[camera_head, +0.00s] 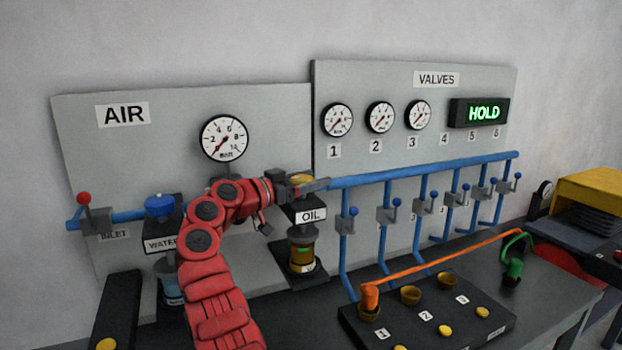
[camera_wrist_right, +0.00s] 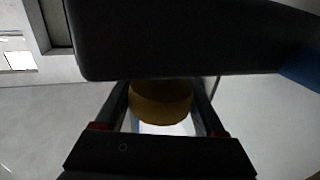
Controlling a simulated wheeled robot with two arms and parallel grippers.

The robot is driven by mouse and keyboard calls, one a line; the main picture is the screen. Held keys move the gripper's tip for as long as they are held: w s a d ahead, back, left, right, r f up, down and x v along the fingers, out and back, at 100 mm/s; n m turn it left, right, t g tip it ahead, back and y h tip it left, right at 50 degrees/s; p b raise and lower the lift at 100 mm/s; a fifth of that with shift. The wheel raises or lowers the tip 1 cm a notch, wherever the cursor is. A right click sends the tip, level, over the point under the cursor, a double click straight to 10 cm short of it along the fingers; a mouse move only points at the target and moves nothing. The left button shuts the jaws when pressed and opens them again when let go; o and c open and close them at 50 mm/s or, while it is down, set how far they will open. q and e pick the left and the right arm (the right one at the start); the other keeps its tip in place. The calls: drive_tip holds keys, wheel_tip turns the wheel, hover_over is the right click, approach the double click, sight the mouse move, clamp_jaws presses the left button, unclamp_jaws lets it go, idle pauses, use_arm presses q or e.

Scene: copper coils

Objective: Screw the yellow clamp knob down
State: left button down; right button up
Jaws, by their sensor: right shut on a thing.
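A yellow knob (camera_head: 300,178) sits on top of the unit labelled OIL (camera_head: 312,215), partly hidden by my right gripper. My right gripper (camera_head: 303,187) reaches it from the left, at the end of my red arm, and is shut on it. In the right wrist view the knob (camera_wrist_right: 160,101) shows as a dull yellow cylinder between the two fingers (camera_wrist_right: 160,112). A dark block covers the upper part of that view. I cannot tell how far down the knob is screwed. My left gripper is not in view.
A blue pipe (camera_head: 430,172) with several valve levers runs right of the OIL unit. The WATER unit (camera_head: 161,208) with a blue knob stands left, behind my arm. An orange hose (camera_head: 450,260) arches over a black block with brass cups. The lit display (camera_head: 483,113) reads HOLD.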

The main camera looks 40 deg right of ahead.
drive_tip(key=shift+f, duration=0.1)
drive_tip(key=o, duration=1.3)
drive_tip(key=shift+o, duration=0.2)
drive_tip(key=shift+s+a+r+b, duration=0.1)
drive_tip(key=shift+s+r+b, duration=0.15)
drive_tip(key=shift+r, duration=0.65)
drive_tip(key=shift+s+a+r+b, duration=0.15)
drive_tip(key=shift+r+b, duration=0.15)
drive_tip(key=shift+r, duration=0.55)
drive_tip(key=s+a+r+b, duration=0.1)
drive_tip(key=s+a+b, duration=0.1)
drive_tip(key=s+a, duration=0.6)
drive_tip(key=s, duration=0.4)
drive_tip(key=shift+s+a+r, duration=0.15)
drive_tip(key=shift+s+r, duration=0.1)
drive_tip(key=shift+s, duration=0.05)
